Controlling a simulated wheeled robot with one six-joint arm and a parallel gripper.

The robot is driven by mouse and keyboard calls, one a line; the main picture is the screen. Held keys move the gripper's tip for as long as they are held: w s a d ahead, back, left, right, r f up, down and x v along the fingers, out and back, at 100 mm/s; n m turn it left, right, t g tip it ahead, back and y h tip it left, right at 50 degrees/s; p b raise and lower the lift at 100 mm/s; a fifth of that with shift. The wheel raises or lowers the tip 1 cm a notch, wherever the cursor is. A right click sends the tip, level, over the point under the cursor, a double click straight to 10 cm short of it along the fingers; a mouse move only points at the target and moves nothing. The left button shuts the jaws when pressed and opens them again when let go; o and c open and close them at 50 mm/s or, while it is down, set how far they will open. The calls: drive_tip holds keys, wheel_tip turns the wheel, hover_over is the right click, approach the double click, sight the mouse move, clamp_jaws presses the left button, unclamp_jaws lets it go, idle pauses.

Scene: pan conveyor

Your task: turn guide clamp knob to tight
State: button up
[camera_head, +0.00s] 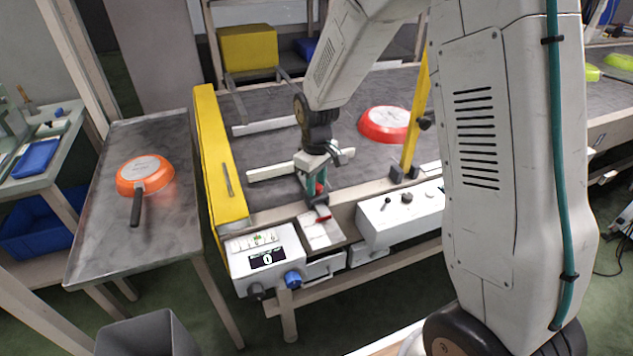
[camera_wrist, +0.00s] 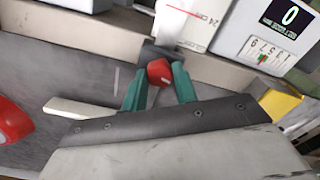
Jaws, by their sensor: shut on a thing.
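The guide clamp knob is a small red knob (camera_wrist: 158,70) on a dark mount at the edge of the conveyor frame. In the wrist view it sits between the green fingertips of my gripper (camera_wrist: 159,82), which is shut on it. A pale mark shows on the knob's near face. In the head view my gripper (camera_head: 317,190) reaches down to the front rail, and only a bit of the red knob (camera_head: 320,187) shows; the fingers hide the rest. A white label plate (camera_wrist: 190,22) with "24 CM" and a red line lies just beyond the knob.
Pale guide bars (camera_head: 284,170) lie on the dark belt. A red pan (camera_head: 385,123) sits behind, and an orange pan (camera_head: 145,173) rests on the left table. A yellow post (camera_head: 416,105) stands right.

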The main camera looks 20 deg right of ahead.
drive_tip(key=m, duration=1)
drive_tip(key=shift+m, duration=2.1)
drive_tip(key=o, duration=1)
drive_tip(key=shift+c, duration=0.2)
drive_tip(key=shift+r, duration=0.1)
wheel_tip(320, 180, up, 8)
drive_tip(key=shift+f, duration=0.15)
